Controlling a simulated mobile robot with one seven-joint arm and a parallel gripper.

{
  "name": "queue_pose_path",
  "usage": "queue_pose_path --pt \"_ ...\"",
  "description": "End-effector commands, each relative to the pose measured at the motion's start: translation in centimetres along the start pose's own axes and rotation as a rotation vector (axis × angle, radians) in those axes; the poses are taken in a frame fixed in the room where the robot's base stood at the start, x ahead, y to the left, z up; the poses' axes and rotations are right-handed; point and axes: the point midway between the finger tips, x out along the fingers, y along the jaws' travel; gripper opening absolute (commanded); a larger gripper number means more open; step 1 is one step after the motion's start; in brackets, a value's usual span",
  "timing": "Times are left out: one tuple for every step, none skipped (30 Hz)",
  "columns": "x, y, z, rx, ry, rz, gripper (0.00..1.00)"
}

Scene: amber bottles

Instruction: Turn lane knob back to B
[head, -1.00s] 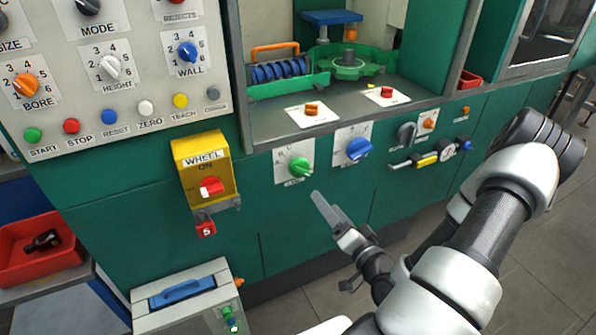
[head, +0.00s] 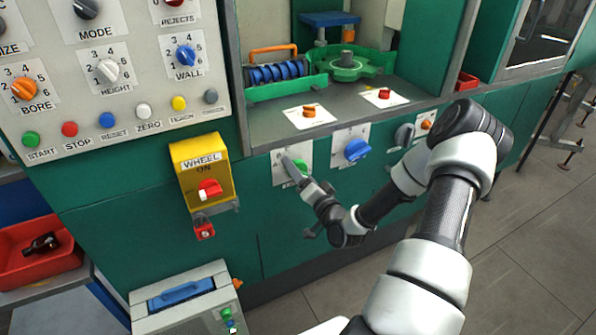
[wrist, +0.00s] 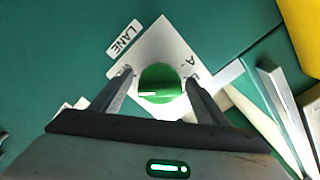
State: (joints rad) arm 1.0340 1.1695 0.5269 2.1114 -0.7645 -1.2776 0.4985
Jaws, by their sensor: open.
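The green lane knob (head: 301,167) sits on a white plate on the green machine front, partly hidden behind my gripper (head: 292,168) in the head view. In the wrist view the knob (wrist: 162,78) lies between the two fingers of my open gripper (wrist: 159,80), one on each side. I cannot tell whether either finger touches it. A white mark on the knob points left in that view. The plate (wrist: 158,42) shows a letter A to the right of the knob; the letter on the left is mostly hidden by a finger. A LANE label (wrist: 124,39) sits beside it.
A blue knob (head: 357,150) is just right of the lane knob. A yellow WHEEL switch box (head: 203,165) with a red knob and a hanging tag stands out on the left. A grey ledge (head: 345,115) with red and orange knobs is above.

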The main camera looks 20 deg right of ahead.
Motion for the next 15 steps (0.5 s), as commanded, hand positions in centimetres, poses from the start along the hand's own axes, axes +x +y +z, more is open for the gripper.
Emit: queue_pose_path --pt "0.26 -0.03 0.02 0.0 0.0 -0.001 0.68" --pt "0.34 -0.04 0.02 0.0 0.0 -0.001 0.68" --pt "0.42 -0.04 0.03 0.0 0.0 -0.001 0.68" --pt "0.44 -0.04 0.03 0.001 0.0 -0.001 0.68" --pt "0.45 -0.04 0.02 0.001 0.0 -0.001 0.68" --pt "0.45 -0.03 0.02 0.001 0.0 0.0 0.68" --pt "0.45 -0.03 0.02 0.001 0.0 0.0 0.68" --pt "0.44 -0.03 0.02 0.0 0.0 0.0 0.68" --pt "0.43 -0.03 0.02 0.0 0.0 0.0 0.68" --pt "0.43 -0.02 0.02 0.0 0.0 0.0 0.68" --pt "0.42 -0.02 0.02 0.0 0.0 0.0 0.63" --pt "0.42 -0.02 0.01 0.0 0.0 0.0 0.56" --pt "0.42 -0.01 0.01 0.0 0.0 0.0 0.51" --pt "0.41 -0.01 0.01 0.0 0.0 0.0 0.46" --pt "0.41 -0.01 0.01 0.0 0.0 0.0 0.39"
